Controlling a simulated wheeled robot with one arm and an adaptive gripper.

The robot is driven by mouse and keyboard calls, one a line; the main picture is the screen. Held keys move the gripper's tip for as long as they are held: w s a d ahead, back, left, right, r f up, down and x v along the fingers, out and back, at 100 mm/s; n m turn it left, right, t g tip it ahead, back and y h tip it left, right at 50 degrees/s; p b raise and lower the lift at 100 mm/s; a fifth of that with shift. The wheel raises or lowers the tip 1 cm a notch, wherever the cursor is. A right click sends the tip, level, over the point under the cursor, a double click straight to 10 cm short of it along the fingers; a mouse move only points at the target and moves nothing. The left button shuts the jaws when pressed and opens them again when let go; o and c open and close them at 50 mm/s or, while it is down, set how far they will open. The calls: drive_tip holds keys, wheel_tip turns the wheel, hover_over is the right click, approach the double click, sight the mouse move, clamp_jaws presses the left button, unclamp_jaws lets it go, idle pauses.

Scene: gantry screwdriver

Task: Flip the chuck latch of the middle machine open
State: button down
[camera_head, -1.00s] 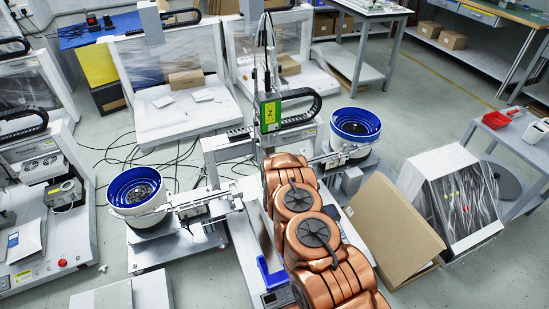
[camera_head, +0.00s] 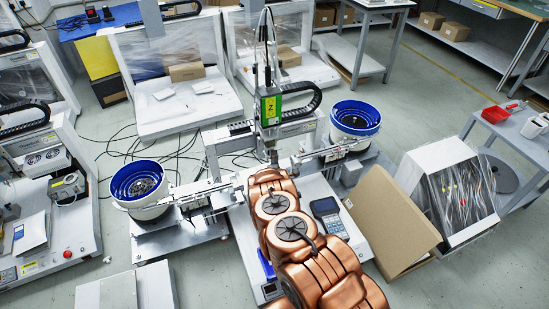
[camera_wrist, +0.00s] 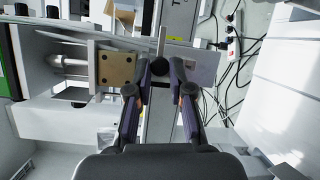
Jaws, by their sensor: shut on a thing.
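The middle machine (camera_head: 271,107) carries a green-fronted Z unit on its gantry in the head view, behind my copper arm. The arm covers the chuck area and my gripper there. In the wrist view my gripper (camera_wrist: 160,74) has its two dark fingers on either side of a round black knob of the chuck latch (camera_wrist: 160,68). A thin pale rod rises above the knob in the picture. The fingers are shut on the knob. A tan plate with several holes (camera_wrist: 116,69) lies left of the fingers, beside a metal spindle (camera_wrist: 70,62).
Blue bowl feeders stand left (camera_head: 139,186) and right (camera_head: 355,119) of the machine. A handheld pendant (camera_head: 328,214) lies on its base near my arm. A power strip (camera_wrist: 231,48) with cables shows in the wrist view.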

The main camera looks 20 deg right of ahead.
drive_tip(key=shift+w+a+r, duration=0.1)
drive_tip(key=c, duration=1)
unclamp_jaws()
drive_tip(key=shift+c, duration=0.2)
drive_tip(key=v, duration=1.2)
